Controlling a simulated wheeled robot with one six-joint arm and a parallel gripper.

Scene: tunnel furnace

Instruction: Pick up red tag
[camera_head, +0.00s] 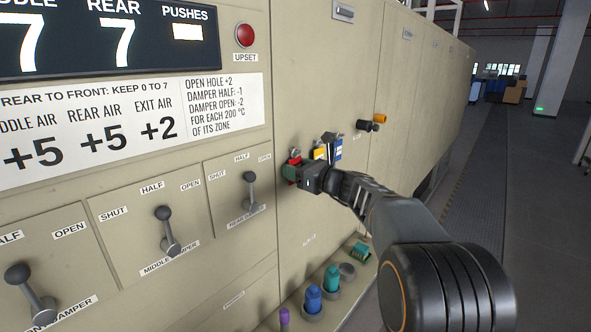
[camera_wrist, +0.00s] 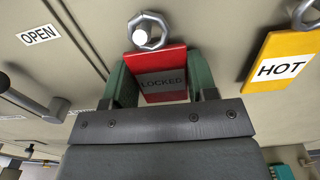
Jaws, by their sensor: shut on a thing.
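The red tag (camera_wrist: 160,60), with a grey panel reading LOCKED, is between the two green fingers of my gripper (camera_wrist: 162,84) in the wrist view. Its metal ring (camera_wrist: 148,30) still loops around a pale peg on the furnace wall. In the head view the red tag (camera_head: 292,170) shows only in part behind my gripper (camera_head: 296,173), which is shut on it against the beige panel.
A yellow HOT tag (camera_wrist: 279,62) hangs to the right, with a blue tag (camera_head: 338,149) beyond it. A damper lever (camera_head: 250,190) stands to the left. Coloured plugs (camera_head: 314,298) stand on a ledge below. The floor at right (camera_head: 530,200) is clear.

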